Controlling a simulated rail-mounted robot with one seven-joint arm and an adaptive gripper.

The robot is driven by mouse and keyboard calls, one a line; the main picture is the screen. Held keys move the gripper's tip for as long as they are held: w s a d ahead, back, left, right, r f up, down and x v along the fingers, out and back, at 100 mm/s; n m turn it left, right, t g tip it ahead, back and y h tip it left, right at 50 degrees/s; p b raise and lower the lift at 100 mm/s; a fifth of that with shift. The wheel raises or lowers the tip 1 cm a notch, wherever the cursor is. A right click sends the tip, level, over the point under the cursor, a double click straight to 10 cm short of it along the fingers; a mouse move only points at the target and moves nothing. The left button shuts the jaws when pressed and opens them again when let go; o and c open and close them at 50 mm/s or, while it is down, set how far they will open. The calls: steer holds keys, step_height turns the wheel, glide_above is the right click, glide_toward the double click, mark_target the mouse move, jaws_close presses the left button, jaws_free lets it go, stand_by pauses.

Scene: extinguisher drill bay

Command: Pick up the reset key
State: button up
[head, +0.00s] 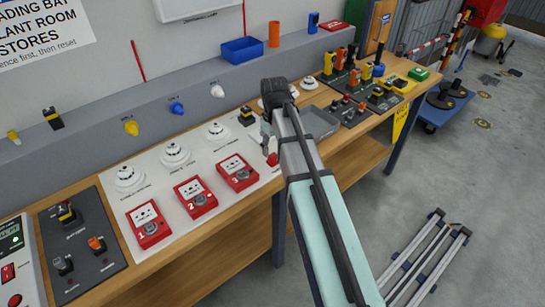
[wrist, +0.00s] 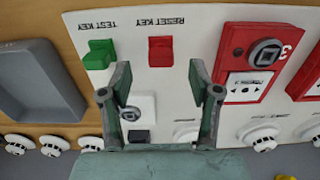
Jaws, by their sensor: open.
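The reset key is a small red block (wrist: 160,51) on the white panel, beside the printed words RESET KEY in the wrist view. It also shows in the head view as a small red piece (head: 272,159) just left of my arm. My gripper (wrist: 160,75) is open and empty, its two fingers apart over the panel. In the wrist view the key lies just beyond the fingertips, roughly centred between them. No contact shows, and the height gap is hard to tell. In the head view my arm hides part of the panel around the key.
A green test key (wrist: 99,54) sits close beside the red one. A red call point marked 3 (wrist: 250,58) is on the other side. A grey tray (wrist: 38,80) lies past the green key. White detectors (head: 175,153) line the panel's back.

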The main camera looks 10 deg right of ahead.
mark_target(274, 155)
steer(key=shift+f+p, duration=1.1)
steer(key=shift+f, duration=1.5)
steer(key=c, duration=1)
